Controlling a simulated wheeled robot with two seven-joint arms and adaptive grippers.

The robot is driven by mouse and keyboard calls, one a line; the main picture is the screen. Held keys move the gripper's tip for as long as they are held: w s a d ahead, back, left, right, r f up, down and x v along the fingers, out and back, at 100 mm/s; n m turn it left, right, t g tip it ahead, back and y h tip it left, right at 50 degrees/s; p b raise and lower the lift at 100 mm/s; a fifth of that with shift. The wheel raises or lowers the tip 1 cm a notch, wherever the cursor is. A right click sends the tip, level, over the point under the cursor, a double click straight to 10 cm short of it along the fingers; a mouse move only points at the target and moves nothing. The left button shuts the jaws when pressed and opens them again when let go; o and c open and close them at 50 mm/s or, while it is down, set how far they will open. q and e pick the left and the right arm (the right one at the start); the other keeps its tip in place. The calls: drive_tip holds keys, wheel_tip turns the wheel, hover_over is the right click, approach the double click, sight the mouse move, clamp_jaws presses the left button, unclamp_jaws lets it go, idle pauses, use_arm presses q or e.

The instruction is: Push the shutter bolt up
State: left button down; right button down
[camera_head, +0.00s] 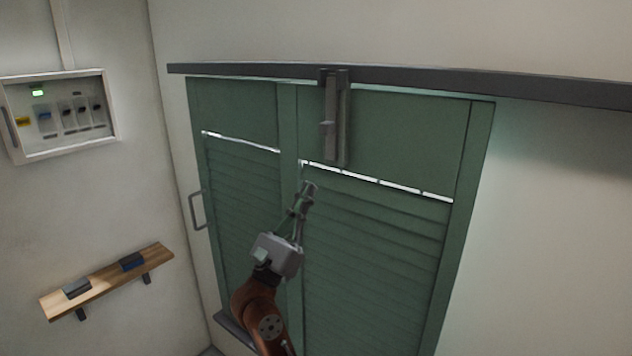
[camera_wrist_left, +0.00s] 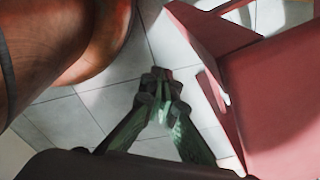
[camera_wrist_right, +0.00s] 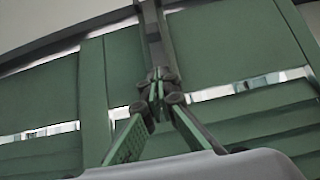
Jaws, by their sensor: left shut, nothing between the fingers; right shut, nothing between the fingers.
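The green louvred shutters (camera_head: 375,225) are closed below a dark rail. The bolt's upright strips also show in the right wrist view (camera_wrist_right: 166,45). My right gripper (camera_head: 308,187) is shut and empty, pointing up just below and left of the bolt's lower end. Its fingertips (camera_wrist_right: 158,78) hide part of the bolt in the right wrist view. My left gripper (camera_wrist_left: 160,84) is shut and empty above a tiled floor.
A dark rail (camera_head: 430,80) runs above the shutters. A grey handle (camera_head: 197,210) is at their left edge. On the left wall are an open-fronted switch box (camera_head: 60,150) and a wooden shelf (camera_head: 105,284) with small items. A red flat-sided object (camera_wrist_left: 285,100) stands beside my left gripper.

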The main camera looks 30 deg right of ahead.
drive_tip(key=shift+v, duration=1.15)
